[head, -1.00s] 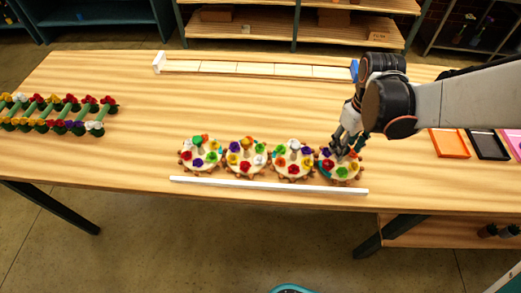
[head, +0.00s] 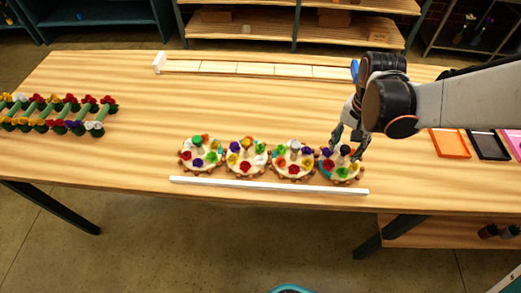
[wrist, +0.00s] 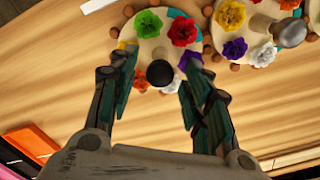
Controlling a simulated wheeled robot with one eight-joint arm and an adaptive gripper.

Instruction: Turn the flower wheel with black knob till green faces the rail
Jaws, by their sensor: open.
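The flower wheel with the black knob is the rightmost of the row in the head view (head: 341,178). Its black knob (head: 345,150) also shows in the wrist view (wrist: 160,73). Its green flower (wrist: 148,24) is on the side toward the white rail (head: 270,185), with the red flower (wrist: 183,31) beside it. Orange, white, purple and yellow flowers sit around the rest of the disc. My gripper (head: 348,152) is open above the wheel. In the wrist view its fingers (wrist: 155,88) stand apart on both sides of the knob, touching nothing that I can see.
Several similar flower wheels stand close together to the left, the nearest one (head: 293,178) next to this wheel. A long pale tray (head: 240,68) lies at the back. Orange (head: 450,143) and black (head: 487,144) trays lie at the right. Flower racks (head: 55,112) stand at the left.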

